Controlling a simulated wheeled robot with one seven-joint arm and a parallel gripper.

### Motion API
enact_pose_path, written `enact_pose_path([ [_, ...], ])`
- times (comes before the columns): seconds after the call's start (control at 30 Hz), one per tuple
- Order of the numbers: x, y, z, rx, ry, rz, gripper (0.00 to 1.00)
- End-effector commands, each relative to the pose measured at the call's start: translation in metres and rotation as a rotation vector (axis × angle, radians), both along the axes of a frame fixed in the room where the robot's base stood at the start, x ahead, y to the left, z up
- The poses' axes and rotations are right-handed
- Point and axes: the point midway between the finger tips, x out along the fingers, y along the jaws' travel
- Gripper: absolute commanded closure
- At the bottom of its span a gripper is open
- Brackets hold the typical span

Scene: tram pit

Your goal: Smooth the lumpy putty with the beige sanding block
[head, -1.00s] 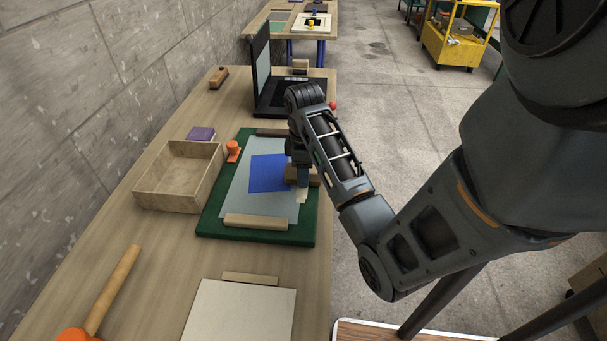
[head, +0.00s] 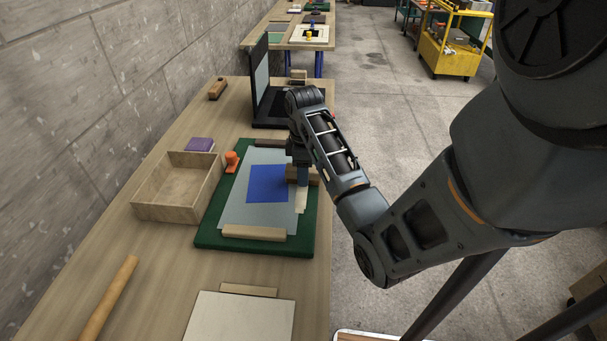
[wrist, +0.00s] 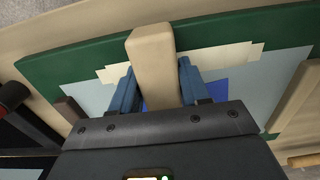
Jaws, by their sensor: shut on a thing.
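My gripper (head: 303,179) is shut on the beige sanding block (head: 291,174) at the right side of a grey panel (head: 240,212). In the wrist view the block (wrist: 152,55) stands between the two blue fingers and covers what is under it. A pale cream patch with stepped edges, seemingly the putty (head: 301,201), shows on the near side of the block. In the wrist view cream patches (wrist: 226,55) show on both sides of the block. A blue square (head: 266,184) lies on the panel to the left. Contact under the block is hidden.
The panel lies on a green board (head: 211,224) with a wooden bar (head: 253,232) at its near edge. An orange-topped clamp (head: 232,160), an open wooden tray (head: 153,211) and a purple block (head: 200,144) stand left. A dark laptop-like stand (head: 262,85) is behind.

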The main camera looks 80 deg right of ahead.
Motion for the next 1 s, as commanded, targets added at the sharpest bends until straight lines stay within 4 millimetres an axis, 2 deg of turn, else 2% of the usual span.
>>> enact_pose_path([
  [1.0, 0.003, -0.04, 0.0, 0.001, 0.001, -0.001, 0.85],
])
